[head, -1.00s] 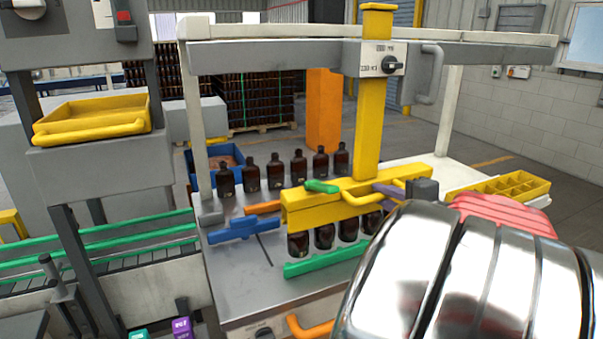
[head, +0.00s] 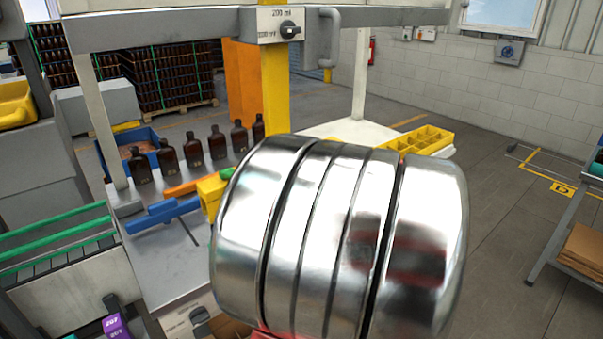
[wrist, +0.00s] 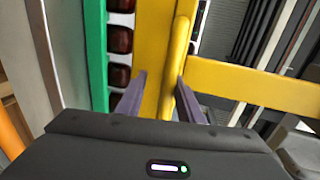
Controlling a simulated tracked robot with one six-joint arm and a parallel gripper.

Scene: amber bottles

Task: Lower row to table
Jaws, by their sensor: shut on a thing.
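My gripper (wrist: 160,76) has its two purple-grey fingers around a yellow bar handle (wrist: 181,40) in the wrist view and is shut on it. The handle belongs to the yellow beam (wrist: 245,84) of the filling frame; a bit of yellow beam end (head: 211,189) shows in the head view. Several brown bottles (wrist: 119,75) show between the beam and a green rail (wrist: 95,50). In the head view my shiny arm hides my gripper, the handle and this front row. A back row of amber bottles (head: 192,151) stands upright on the grey table (head: 165,245).
A blue bin (head: 120,150) stands left of the back row. A yellow divided tray (head: 422,141) lies on the white shelf at the right. A blue clamp (head: 160,214) and orange bar (head: 185,188) sit on the table. The floor to the right is open before a cart (head: 570,225).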

